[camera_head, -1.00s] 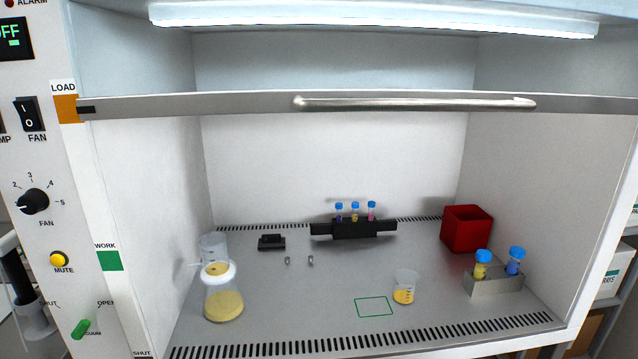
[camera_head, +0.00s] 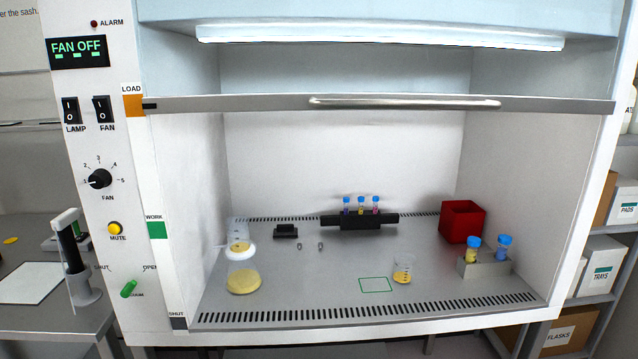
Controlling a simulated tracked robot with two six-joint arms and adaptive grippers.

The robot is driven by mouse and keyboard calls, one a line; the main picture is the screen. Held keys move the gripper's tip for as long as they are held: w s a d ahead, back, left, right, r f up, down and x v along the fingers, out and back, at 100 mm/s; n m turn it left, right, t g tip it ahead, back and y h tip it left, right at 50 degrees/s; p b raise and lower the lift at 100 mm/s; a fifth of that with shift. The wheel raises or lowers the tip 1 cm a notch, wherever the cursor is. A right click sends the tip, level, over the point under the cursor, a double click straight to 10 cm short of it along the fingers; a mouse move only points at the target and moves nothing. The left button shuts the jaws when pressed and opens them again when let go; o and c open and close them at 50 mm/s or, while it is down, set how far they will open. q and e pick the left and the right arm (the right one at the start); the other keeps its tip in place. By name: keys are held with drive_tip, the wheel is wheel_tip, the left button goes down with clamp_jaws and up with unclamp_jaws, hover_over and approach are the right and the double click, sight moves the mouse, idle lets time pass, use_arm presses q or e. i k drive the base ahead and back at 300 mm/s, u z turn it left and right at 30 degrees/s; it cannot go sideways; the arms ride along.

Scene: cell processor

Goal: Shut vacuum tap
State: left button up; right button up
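The vacuum tap (camera_head: 129,289) is a small green handle low on the white control panel at the left. It is tilted, its upper end leaning right, between the labels SHUT (camera_head: 101,267) on its left and OPEN (camera_head: 150,267) on its right. The upper end leans toward the OPEN side. Neither of my grippers shows in the head view, and nothing touches the tap.
Above the tap are the yellow mute button (camera_head: 115,229), fan knob (camera_head: 100,179) and two rocker switches. The sash (camera_head: 380,104) is raised at LOAD.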

sight(130, 286)
drive_tip(key=k, duration=0.5)
drive_tip(key=z, duration=0.3)
drive_tip(key=i, duration=1)
drive_tip(key=u, duration=3)
drive_tip(key=i, duration=0.1)
drive_tip(key=z, duration=2.9)
